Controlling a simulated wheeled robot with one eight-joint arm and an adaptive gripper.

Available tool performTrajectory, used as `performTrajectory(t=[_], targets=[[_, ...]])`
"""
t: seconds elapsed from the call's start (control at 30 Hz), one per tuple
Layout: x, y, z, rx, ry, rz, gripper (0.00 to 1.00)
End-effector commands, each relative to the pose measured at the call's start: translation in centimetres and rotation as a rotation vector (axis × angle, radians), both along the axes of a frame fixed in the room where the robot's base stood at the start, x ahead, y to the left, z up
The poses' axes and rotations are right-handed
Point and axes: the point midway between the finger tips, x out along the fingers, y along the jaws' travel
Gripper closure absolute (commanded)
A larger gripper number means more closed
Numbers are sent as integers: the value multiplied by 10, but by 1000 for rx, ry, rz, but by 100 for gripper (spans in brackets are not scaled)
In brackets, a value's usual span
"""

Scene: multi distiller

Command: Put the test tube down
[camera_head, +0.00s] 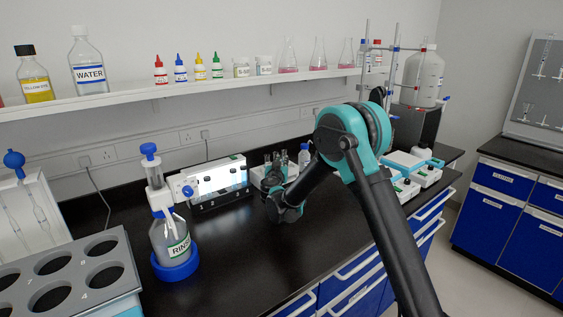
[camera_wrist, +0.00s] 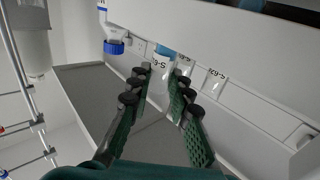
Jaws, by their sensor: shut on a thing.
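The test tube (camera_wrist: 160,70) is clear with a white label and sits between my gripper's fingers in the wrist view. My gripper (camera_wrist: 164,80) is shut on it. My wrist hides part of the rack there, and I cannot make out the held tube.
A rinse bottle (camera_head: 172,240) with a blue base stands left on the black bench (camera_head: 250,245). A lit white display box (camera_head: 218,182) is left of the rack. A grey rack with numbered holes (camera_head: 75,268) fills the lower left. The bench front is clear.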

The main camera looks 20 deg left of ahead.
Motion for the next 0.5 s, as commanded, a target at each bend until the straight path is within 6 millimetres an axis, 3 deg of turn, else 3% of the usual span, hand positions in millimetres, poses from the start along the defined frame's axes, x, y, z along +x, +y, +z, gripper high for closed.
performTrajectory(t=[0.17, 0.2, 0.3, 0.37, 0.5], targets=[[0, 0, -3, 0, 0, 0, 100], [0, 0, -2, 0, 0, 0, 77], [0, 0, -2, 0, 0, 0, 65], [0, 0, -2, 0, 0, 0, 60], [0, 0, -2, 0, 0, 0, 60]])
